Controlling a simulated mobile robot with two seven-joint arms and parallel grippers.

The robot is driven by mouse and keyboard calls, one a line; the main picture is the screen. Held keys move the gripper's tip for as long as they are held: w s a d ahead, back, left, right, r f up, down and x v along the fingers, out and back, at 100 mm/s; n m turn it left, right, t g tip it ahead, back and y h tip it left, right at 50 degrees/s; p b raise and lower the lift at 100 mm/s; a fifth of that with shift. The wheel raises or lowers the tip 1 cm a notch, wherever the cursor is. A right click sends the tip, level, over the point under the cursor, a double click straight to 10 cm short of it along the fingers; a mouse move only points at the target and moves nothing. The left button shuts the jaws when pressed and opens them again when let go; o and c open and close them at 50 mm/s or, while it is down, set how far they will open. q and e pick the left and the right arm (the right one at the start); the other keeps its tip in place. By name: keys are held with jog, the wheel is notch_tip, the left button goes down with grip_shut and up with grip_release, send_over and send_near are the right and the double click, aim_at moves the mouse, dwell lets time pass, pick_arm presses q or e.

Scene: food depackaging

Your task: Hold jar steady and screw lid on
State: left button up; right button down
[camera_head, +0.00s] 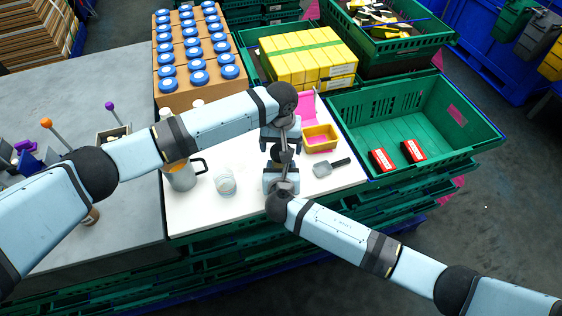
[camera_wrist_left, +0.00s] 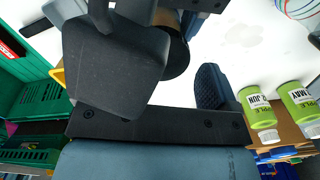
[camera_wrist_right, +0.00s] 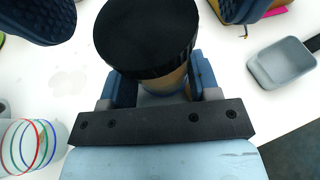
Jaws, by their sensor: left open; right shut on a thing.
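A brown jar (camera_wrist_right: 172,82) with a wide black lid (camera_wrist_right: 147,40) on its top stands over the white board. In the right wrist view my right gripper (camera_wrist_right: 163,84) is shut on the jar's body below the lid. My left gripper (camera_wrist_left: 165,70) is open, with one finger on either side of the jar and apart from it. The jar's brown side (camera_wrist_left: 178,50) shows partly behind a finger in the left wrist view. In the head view both grippers meet over the board and mostly hide the jar. I cannot tell how tightly the lid sits.
A glass (camera_head: 225,183) and a grey jug (camera_head: 183,177) stand left on the white board (camera_head: 200,217). A grey scoop (camera_head: 330,168) and a yellow tray (camera_head: 320,138) lie right. A green crate (camera_head: 400,115) with two red packs is farther right. Blue-lidded jars (camera_head: 195,45) stand behind.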

pick_arm(q)
jog(key=shift+f, duration=0.8)
jog(key=shift+c, duration=0.4)
jog(key=c, duration=0.9)
jog(key=shift+o, duration=0.2)
jog(key=m, duration=0.3)
jog(key=shift+m, duration=0.3)
jog(key=o, duration=1)
